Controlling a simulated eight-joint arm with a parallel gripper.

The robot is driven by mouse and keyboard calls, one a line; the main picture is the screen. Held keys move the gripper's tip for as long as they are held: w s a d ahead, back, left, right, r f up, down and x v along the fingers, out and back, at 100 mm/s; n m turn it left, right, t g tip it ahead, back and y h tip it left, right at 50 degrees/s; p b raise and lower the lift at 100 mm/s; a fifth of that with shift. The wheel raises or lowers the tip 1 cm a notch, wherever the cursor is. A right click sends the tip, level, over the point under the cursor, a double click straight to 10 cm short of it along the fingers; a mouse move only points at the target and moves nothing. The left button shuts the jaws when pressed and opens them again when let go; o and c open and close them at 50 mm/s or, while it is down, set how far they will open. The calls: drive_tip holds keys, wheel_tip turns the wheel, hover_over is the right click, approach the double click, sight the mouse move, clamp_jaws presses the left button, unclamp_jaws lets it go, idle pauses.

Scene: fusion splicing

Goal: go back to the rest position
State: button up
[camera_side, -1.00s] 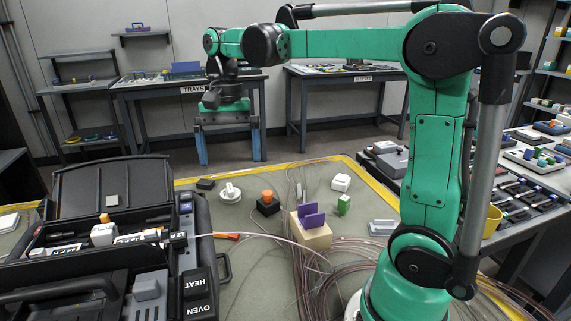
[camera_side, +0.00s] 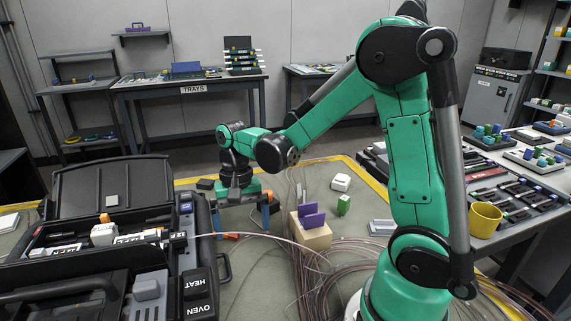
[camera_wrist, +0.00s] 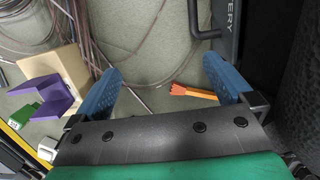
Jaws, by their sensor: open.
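My gripper (camera_side: 241,222) is low over the mat, just right of the black splicer case (camera_side: 205,262), with its blue fingers pointing down. In the wrist view its two blue fingers (camera_wrist: 160,72) are spread wide. An orange piece (camera_wrist: 196,94) lies on the mat close to the right finger in that view. My gripper hides part of the mat behind it in the side view.
A tan block with purple plates (camera_side: 312,236) stands right of my gripper, with a green block (camera_side: 344,205) and a white block (camera_side: 340,182) beyond. Loose cable coils (camera_side: 335,285) lie around my base. A yellow mug (camera_side: 485,219) stands on the right table.

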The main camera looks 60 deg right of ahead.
drive_tip(key=shift+f, duration=2)
